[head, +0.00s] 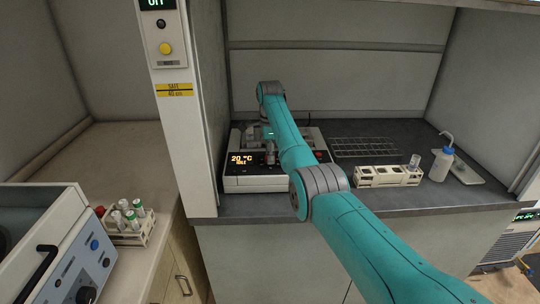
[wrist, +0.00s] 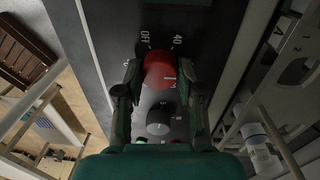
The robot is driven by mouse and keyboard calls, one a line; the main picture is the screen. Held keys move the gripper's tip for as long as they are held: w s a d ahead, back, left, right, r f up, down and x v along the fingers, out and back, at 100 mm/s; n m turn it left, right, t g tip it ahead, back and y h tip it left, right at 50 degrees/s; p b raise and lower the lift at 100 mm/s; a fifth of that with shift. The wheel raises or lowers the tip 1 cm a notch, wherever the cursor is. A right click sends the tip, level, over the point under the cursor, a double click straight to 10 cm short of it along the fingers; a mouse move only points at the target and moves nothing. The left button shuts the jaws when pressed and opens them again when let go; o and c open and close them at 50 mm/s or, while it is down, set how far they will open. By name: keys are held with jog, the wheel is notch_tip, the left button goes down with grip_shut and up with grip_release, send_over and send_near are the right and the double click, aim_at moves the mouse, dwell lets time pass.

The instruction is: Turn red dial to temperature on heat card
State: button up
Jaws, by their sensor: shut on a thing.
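The red dial (wrist: 160,70) is in the upper middle of the wrist view, on a dark panel marked OFF and 40; other markings are partly covered. My gripper (wrist: 160,80) is shut on it, one finger on each side. In the head view, the hot plate unit (head: 255,183) stands in the hood, and its display (head: 242,159) reads 20 °C with a smaller line below. My arm hides part of the unit and the dial there. I cannot make out a heat card in either view.
A grey knob (wrist: 159,122) sits close below the dial. To the right in the hood are a wire rack (head: 365,147), a pale tube rack (head: 388,177) and a wash bottle (head: 441,164). The hood's left post (head: 185,120) stands beside the unit.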

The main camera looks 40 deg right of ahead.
jog(key=o, duration=1.1)
jog(key=shift+o, duration=0.2)
notch_tip(320, 180, up, 12)
jog(key=shift+w+d, duration=0.2)
jog(key=shift+w, duration=0.1)
